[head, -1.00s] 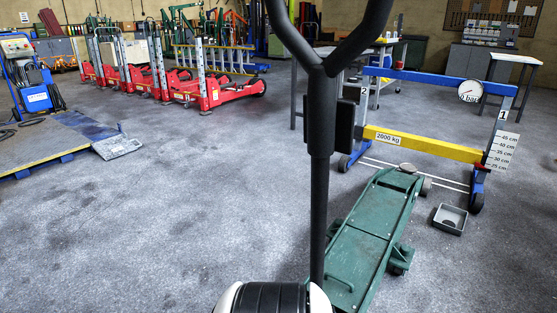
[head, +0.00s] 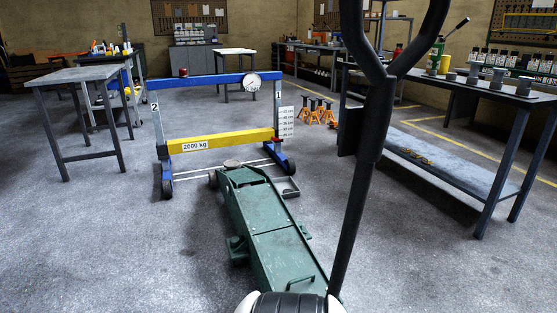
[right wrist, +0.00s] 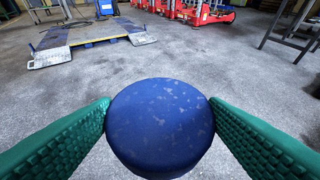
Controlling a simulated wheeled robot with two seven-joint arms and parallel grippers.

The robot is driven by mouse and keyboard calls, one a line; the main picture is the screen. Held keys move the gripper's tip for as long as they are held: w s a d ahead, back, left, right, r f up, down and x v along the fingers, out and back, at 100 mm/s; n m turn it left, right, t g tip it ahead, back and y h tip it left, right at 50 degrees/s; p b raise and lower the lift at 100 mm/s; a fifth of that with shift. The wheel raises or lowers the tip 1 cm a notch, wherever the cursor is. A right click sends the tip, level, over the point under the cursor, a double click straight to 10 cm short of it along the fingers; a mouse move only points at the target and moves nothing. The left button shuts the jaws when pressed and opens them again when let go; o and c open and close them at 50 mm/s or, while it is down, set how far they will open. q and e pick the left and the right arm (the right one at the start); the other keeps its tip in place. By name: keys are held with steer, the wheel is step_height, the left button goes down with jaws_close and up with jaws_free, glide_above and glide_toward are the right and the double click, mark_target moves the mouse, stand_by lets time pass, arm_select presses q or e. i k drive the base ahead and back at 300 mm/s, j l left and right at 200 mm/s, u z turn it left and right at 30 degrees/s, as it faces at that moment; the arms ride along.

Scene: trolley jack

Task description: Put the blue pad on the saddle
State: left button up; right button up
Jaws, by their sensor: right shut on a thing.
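The blue pad (right wrist: 160,125) is a round, scuffed disc in the right wrist view. My right gripper (right wrist: 160,118) is shut on it, with a green ribbed finger against each side. The saddle (head: 232,163) is a small grey round plate at the far end of the green trolley jack (head: 275,240) in the head view. No pad shows on the saddle. Neither gripper shows in the head view, and the left one is in no view.
A black Y-topped bar (head: 362,180) rises in front of the jack. A blue and yellow frame (head: 215,80) stands behind the saddle. A workbench (head: 490,90) stands right; open floor lies left.

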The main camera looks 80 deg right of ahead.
mark_target(232, 162)
steer(key=i+l+z, duration=0.4)
steer(key=i+z, duration=0.4)
steer(key=i, duration=0.2)
steer(key=i+z, duration=0.45)
steer(key=i+j+z, duration=0.2)
steer(key=i+z, duration=0.2)
steer(key=i, duration=0.25)
steer(key=i+z, duration=0.25)
steer(key=i, duration=0.25)
steer(key=i+z, duration=0.25)
steer(key=i, duration=0.25)
steer(key=i+j+z, duration=0.25)
steer(key=i, duration=0.25)
steer(key=i+j+z, duration=0.2)
steer(key=i, duration=0.3)
steer(key=i+z, duration=0.45)
steer(key=i, duration=0.25)
steer(key=i+j+z, duration=0.1)
steer(key=i+z, duration=0.35)
steer(key=i, duration=0.25)
